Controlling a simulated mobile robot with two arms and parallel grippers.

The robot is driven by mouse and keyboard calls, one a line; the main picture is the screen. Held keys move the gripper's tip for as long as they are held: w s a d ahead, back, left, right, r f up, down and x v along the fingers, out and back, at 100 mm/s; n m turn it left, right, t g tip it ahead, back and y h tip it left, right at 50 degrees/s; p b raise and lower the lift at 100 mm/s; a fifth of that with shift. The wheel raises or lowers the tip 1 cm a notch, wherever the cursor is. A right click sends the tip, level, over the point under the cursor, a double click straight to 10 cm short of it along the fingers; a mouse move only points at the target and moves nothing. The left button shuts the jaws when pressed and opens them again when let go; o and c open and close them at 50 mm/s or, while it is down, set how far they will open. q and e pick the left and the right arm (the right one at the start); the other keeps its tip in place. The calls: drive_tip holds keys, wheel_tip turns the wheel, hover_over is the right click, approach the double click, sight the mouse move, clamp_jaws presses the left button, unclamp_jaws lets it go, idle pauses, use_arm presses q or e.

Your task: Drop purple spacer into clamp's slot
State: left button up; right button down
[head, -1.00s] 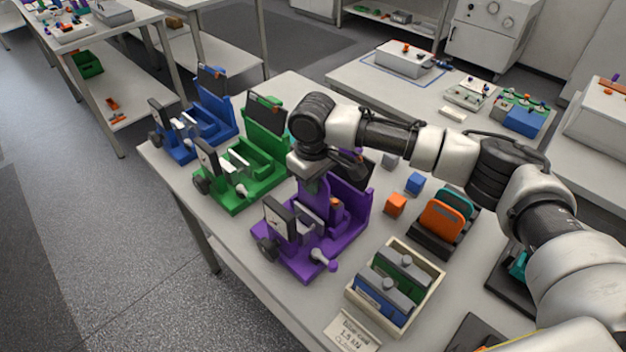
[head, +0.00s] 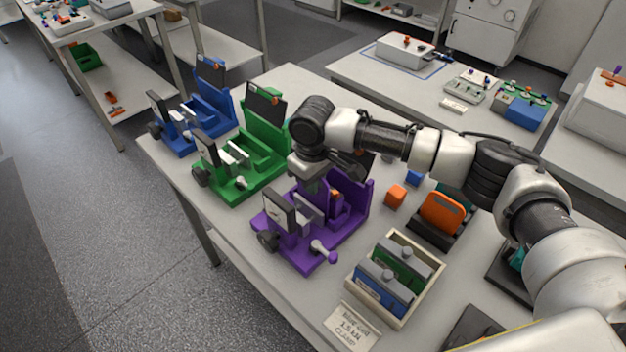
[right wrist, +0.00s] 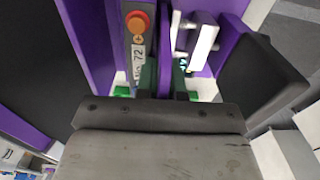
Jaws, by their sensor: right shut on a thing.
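The purple clamp (head: 300,262) stands at the front of the table with a dark upright plate, a pale jaw and a lever knob. My right gripper (head: 312,188) points down over its middle, between the plate and the rear wall. In the right wrist view, the jaws are shut on a thin purple piece (right wrist: 164,70), seen edge-on, which looks like the purple spacer. In the head view the spacer blends with the clamp. I cannot tell whether it is inside the slot or just above it. My left gripper is not in view.
Green (head: 238,170) and blue (head: 190,125) clamps stand to the left. At right are a wooden tray (head: 408,312) with blue and green blocks, an orange cube (head: 395,196), and a rack with an orange plate (head: 443,212). A label card (head: 352,327) lies in front.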

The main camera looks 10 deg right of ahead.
drive_tip(key=shift+s+f, duration=0.1)
drive_tip(key=shift+f, duration=0.2)
drive_tip(key=c, duration=1.3)
unclamp_jaws()
drive_tip(key=shift+s, duration=0.1)
drive_tip(key=shift+o, duration=0.7)
drive_tip(key=shift+a, duration=0.1)
drive_tip(key=shift+r, duration=0.45)
wheel_tip(320, 180, up, 10)
drive_tip(key=b, duration=0.2)
drive_tip(key=shift+a+r, duration=0.15)
drive_tip(key=shift+r, duration=0.05)
